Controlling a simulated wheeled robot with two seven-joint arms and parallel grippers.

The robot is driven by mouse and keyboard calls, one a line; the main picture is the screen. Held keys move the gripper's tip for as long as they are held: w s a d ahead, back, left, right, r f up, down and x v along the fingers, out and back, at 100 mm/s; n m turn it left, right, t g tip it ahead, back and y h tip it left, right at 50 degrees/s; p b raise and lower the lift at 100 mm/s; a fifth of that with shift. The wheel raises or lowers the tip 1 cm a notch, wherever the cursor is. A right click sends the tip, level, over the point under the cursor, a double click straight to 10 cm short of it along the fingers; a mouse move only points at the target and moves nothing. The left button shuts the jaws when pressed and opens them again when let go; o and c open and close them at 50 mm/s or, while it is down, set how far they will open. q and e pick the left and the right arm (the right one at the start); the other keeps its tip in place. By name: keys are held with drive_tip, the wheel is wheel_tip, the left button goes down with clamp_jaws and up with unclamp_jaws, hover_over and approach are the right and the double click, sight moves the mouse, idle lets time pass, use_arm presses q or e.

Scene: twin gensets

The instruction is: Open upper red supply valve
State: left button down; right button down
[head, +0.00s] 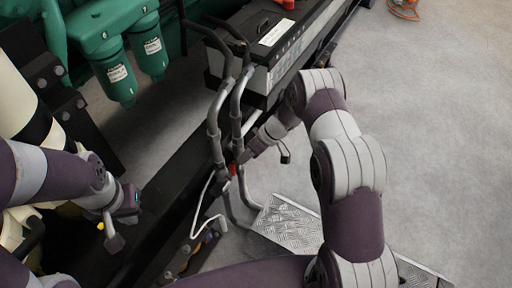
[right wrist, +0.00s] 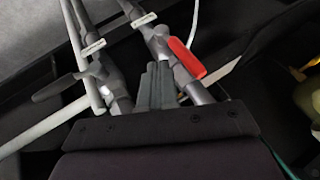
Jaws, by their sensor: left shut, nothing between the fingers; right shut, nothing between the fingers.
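The red valve handle (right wrist: 187,60) is a flat lever on the right-hand grey pipe in the right wrist view. It lies slanted across that pipe. In the head view the right gripper (head: 229,174) is at the pipes, mostly hidden. My left gripper (head: 133,203) is shut and empty at the left, away from the valve.
A dark grey lever (right wrist: 55,88) sits on the other pipe, left of my right fingers. White labels (right wrist: 94,47) hang on both pipes. A black battery box (head: 262,45) stands behind the hoses. Green filters (head: 118,75) are at upper left. Open floor (head: 440,130) lies right.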

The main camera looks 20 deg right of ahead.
sight(232, 172)
drive_tip(key=shift+s+a, duration=0.5)
drive_tip(key=shift+a, duration=0.25)
drive_tip(key=shift+s+a+r+b, duration=0.1)
drive_tip(key=shift+s+a+b, duration=0.35)
drive_tip(key=shift+b, duration=0.15)
drive_tip(key=shift+w, duration=0.1)
